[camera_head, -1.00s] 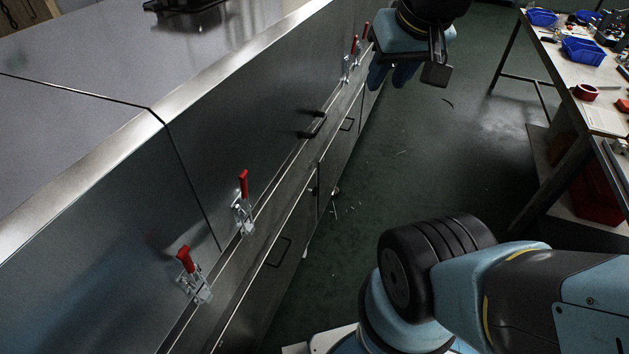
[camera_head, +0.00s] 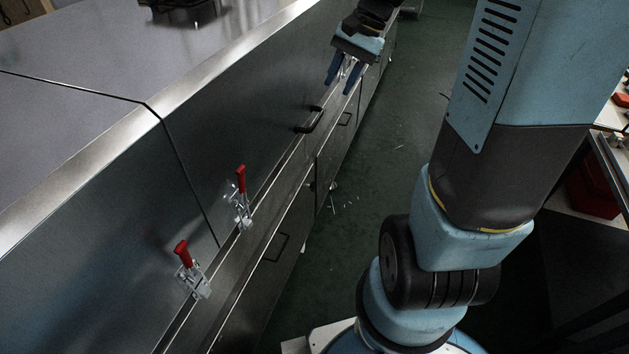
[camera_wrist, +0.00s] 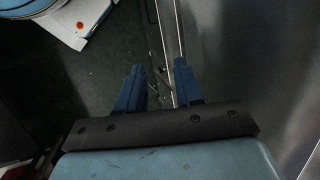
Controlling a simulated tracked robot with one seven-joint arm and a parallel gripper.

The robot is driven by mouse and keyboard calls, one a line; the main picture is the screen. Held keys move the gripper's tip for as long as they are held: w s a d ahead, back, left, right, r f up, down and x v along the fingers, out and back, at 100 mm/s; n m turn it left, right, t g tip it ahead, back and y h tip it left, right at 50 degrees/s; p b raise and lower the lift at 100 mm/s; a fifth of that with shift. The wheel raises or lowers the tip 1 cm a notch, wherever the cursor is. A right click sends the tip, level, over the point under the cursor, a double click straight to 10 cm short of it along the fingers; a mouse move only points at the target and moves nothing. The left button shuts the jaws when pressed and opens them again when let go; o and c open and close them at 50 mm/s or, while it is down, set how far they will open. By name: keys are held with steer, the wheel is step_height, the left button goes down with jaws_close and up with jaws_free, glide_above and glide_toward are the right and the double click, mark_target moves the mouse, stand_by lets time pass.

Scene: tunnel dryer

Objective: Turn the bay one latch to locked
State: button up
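Two red-handled toggle latches sit on the steel dryer's side in the head view: a nearer one (camera_head: 187,268) and one just beyond it (camera_head: 241,200). Both red handles point up. I see no label telling which latch is bay one's. My gripper (camera_head: 338,87) is at the far part of the dryer side, blue fingers apart and pointing down. A bit of bright metal shows between the fingers, too small to make out. The wrist view shows the spread fingers (camera_wrist: 159,66) near the dryer's edge, with nothing clearly held. The far latches are hidden behind my gripper.
The dryer wall (camera_head: 90,260) runs along the left, with a dark handle (camera_head: 309,122) on its side between the near latches and my gripper. Green floor (camera_head: 400,150) is open beside it. A workbench edge and a red bin (camera_head: 592,190) are at right.

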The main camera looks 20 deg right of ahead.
steer(key=w+d+f+m+y, duration=0.25)
steer(key=w+f+m, duration=0.2)
steer(key=f, duration=0.45)
steer(key=w+d+f+m+y, duration=0.25)
steer(key=w+f, duration=0.25)
steer(key=f, duration=0.3)
steer(key=w+d+f+m+y, duration=0.25)
steer(key=w+f+m, duration=0.2)
steer(key=f, duration=0.45)
steer(key=s+d+f+m+t+y, duration=0.15)
steer(key=f+m+t, duration=0.45)
steer(key=f, duration=1)
steer(key=d+f+m+t+y, duration=0.15)
steer(key=f+m+t, duration=0.5)
steer(key=f, duration=0.95)
steer(key=w+a+m+g, duration=0.1)
steer(key=w+a, duration=0.6)
steer(key=a, duration=0.3)
steer(key=shift+w+r+m+g, duration=0.15)
steer(key=shift+w+m+g, duration=0.15)
steer(key=shift+g, duration=0.05)
steer(key=shift+h, duration=0.25)
jaws_close()
